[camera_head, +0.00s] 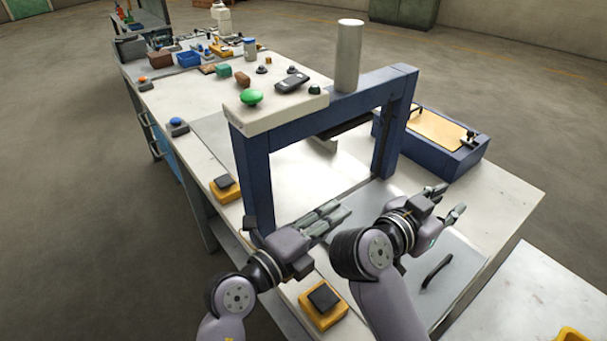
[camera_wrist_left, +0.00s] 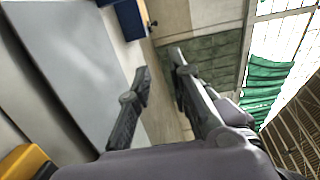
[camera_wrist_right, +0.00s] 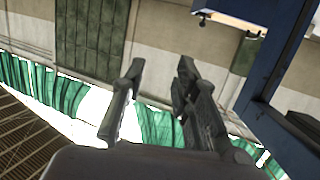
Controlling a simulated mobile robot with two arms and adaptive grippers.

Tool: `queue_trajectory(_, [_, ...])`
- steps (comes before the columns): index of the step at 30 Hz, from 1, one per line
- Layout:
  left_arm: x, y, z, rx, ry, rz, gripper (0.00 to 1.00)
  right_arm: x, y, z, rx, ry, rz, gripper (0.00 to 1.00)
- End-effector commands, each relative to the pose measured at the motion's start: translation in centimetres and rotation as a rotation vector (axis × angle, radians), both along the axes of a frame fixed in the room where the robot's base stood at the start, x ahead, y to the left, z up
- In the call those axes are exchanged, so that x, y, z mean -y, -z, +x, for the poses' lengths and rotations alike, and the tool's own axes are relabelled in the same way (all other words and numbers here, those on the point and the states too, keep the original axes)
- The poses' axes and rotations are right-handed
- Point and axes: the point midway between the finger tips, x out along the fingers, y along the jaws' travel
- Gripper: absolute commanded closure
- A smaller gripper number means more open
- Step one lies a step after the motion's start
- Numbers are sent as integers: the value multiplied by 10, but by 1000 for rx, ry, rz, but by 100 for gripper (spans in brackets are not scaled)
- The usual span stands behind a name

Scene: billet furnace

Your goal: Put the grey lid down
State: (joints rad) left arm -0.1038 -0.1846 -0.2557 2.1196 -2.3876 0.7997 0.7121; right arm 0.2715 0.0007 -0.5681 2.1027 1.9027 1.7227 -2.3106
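A flat grey lid (camera_head: 458,262) with a black bar handle (camera_head: 437,270) appears to lie on the front right part of the white bench, partly hidden behind my right arm. A smooth grey panel, perhaps the lid, fills the left of the left wrist view (camera_wrist_left: 75,65). My left gripper (camera_head: 335,215) is open and empty, left of the lid, in front of the blue press frame. It also shows open in the left wrist view (camera_wrist_left: 160,70). My right gripper (camera_head: 447,203) is open and empty above the lid's far side, apart from the handle.
The blue press frame (camera_head: 253,180) with a grey cylinder on top (camera_head: 348,55) stands behind my grippers. A blue box with a tan top (camera_head: 435,130) stands at the right. Yellow-based black pads (camera_head: 323,299) line the left edge. Small parts and bins fill the far bench.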

Motion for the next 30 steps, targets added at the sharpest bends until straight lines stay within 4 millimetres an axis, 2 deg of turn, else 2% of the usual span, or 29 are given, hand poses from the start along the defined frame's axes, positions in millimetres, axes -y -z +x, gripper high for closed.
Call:
queue_trajectory(1, [4,-14,1,6,-7,-42,81,0,0,0,0,0,0,72])
queue_trajectory(13, [-37,-3,-41,-4,-1,-11,81,0,0,0,0,0,0,72])
queue_trajectory(21, [-54,-1,-56,-3,0,0,81,-2,0,-1,0,-1,1,72])
queue_trajectory(26, [-55,-1,-57,-3,1,0,81,-16,-3,-12,-1,-2,3,72])
queue_trajectory(30, [-55,-1,-57,-3,1,1,81,-36,-8,-27,-1,-4,4,72])
